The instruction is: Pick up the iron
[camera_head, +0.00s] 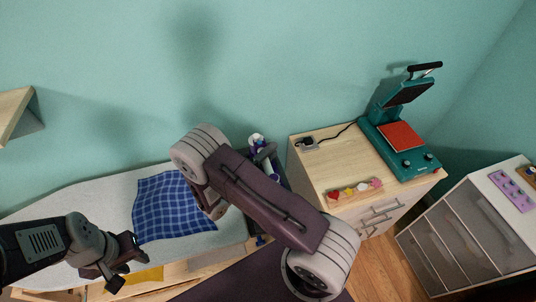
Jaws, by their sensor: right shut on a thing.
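The iron (257,139), white and purple, shows only in part behind my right forearm, near the right end of the ironing board (80,195). My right gripper (265,153) is mostly hidden by that forearm; a dark part of it shows against the iron, and it is shut on it. I cannot tell whether the iron is clear of its support. My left gripper (126,263) is open and empty, over the board's front edge, below a blue checked cloth (165,206) that lies on the board.
A wooden-topped cabinet (320,165) stands right of the board, bearing a teal heat press (400,145), a cable and a strip of coloured shapes (355,190). A grey drawer unit (470,235) stands at far right. A wooden shelf (15,110) juts out at upper left.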

